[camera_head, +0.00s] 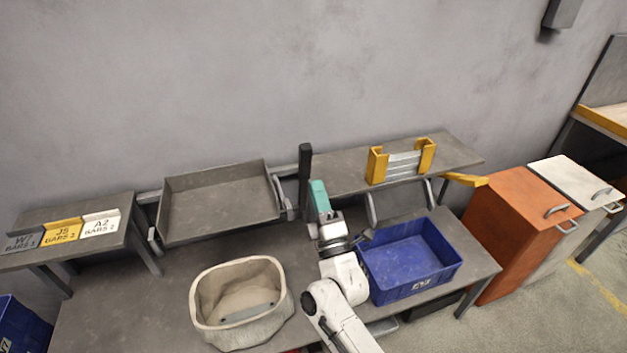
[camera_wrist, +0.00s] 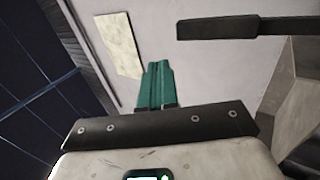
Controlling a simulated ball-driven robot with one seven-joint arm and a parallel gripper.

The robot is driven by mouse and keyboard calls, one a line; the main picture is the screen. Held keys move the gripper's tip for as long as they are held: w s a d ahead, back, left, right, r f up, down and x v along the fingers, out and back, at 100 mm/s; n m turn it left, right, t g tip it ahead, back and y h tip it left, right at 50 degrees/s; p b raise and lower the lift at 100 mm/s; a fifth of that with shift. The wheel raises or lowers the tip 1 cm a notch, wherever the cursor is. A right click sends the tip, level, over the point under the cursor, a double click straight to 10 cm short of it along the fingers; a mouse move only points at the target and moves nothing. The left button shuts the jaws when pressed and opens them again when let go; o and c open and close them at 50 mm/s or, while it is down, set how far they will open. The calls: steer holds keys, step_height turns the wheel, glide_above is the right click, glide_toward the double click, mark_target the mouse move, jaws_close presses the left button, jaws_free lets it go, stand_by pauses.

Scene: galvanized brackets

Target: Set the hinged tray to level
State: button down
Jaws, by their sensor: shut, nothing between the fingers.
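The hinged tray (camera_head: 222,212) is a grey, shallow tray between the two shelf sections, left of my gripper in the head view. It looks tilted, with its inside facing forward; the exact angle is hard to judge. A dark upright bar (camera_head: 305,172) stands just right of the tray; a dark bar, probably the same one, crosses the upper right of the wrist view (camera_wrist: 245,27). My gripper (camera_head: 319,188) has teal fingers, shut and empty, pointing up close to the right of the bar. The shut fingers also show in the wrist view (camera_wrist: 158,75), apart from the bar there.
A beige bin (camera_head: 240,335) with a grey piece inside and a blue crate (camera_head: 412,258) stand on the bench (camera_head: 120,310). A yellow holder with metal bars (camera_head: 402,160) sits on the right shelf. Labelled plates (camera_head: 62,233) are at left. Orange (camera_head: 520,230) and white cabinets stand right.

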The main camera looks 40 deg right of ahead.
steer(key=s, duration=0.1)
steer(key=s+a, duration=0.1)
steer(key=s, duration=0.1)
steer(key=s+f, duration=0.1)
steer(key=shift+s+a, duration=0.25)
steer(key=shift+s, duration=0.15)
steer(key=s+a+f+m+g+y, duration=0.2)
steer(key=s+a+f+g+y, duration=0.1)
steer(key=f+g+y, duration=0.3)
steer(key=s+a+f+m+g+y, duration=0.2)
steer(key=a+f+g+y, duration=0.15)
steer(key=f, duration=0.35)
steer(key=s+d+f+m+g+h, duration=0.1)
steer(key=s+m+g, duration=0.4)
steer(key=s, duration=0.7)
steer(key=s+d+f+m+g+h, duration=0.1)
steer(key=s+f+m+g, duration=0.3)
steer(key=s, duration=0.8)
steer(key=m+g, duration=0.2)
steer(key=g, duration=0.1)
steer(key=shift+s+d+g, duration=0.15)
steer(key=shift+s+g, duration=0.2)
steer(key=shift+s, duration=0.05)
